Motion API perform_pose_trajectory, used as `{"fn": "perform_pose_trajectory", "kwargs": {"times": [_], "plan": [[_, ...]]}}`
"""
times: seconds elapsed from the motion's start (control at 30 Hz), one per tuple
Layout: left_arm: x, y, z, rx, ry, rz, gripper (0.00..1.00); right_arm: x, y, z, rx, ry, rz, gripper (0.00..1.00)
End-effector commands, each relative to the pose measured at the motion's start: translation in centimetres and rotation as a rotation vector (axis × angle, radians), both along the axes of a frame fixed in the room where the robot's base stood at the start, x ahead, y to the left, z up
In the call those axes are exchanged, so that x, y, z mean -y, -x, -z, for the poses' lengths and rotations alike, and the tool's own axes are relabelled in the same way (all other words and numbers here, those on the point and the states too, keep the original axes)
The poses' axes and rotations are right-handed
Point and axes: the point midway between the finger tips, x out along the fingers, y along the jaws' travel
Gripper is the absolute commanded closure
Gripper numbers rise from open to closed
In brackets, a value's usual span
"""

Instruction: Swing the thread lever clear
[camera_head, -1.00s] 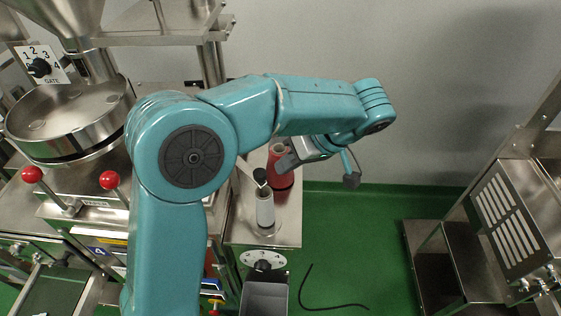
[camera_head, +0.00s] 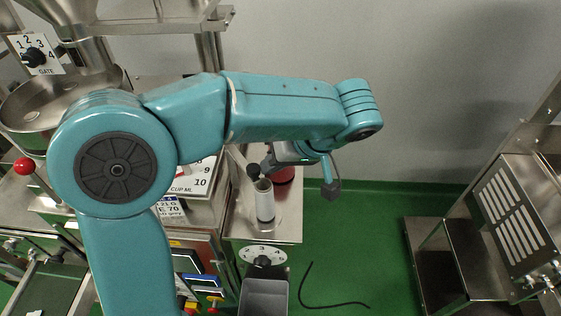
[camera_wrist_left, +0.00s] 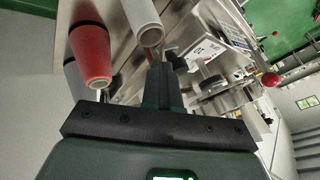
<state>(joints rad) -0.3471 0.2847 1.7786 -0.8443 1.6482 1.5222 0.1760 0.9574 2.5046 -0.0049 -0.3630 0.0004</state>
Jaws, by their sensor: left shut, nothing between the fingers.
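The thread lever is a thin metal arm (camera_head: 239,158) ending in a black knob (camera_head: 253,170), above the white thread spool (camera_head: 265,203) on the metal stand in the head view. My left gripper (camera_head: 267,164) is beside the knob, on its right; I cannot tell whether they touch. In the left wrist view its fingers (camera_wrist_left: 163,72) are together with nothing between them. The white spool (camera_wrist_left: 143,18) and a red cone (camera_wrist_left: 91,50) are beyond them. The red cone (camera_head: 284,175) is partly hidden by my wrist in the head view. My right gripper is not in view.
A numbered dial (camera_head: 263,256) and a grey bin (camera_head: 265,298) are at the stand's front. A red-knobbed lever (camera_head: 24,166) and a steel hopper pan (camera_head: 30,105) are at left. Green floor with a black cable (camera_head: 330,304) lies right; a slatted metal unit (camera_head: 510,215) stands beyond.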

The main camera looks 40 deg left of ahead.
Motion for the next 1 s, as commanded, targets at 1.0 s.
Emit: {"fn": "perform_pose_trajectory", "kwargs": {"times": [1.0], "plan": [[-6.0, 9.3, 0.1, 0.001, 0.001, 0.772, 1.00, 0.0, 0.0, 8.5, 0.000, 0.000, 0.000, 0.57]]}}
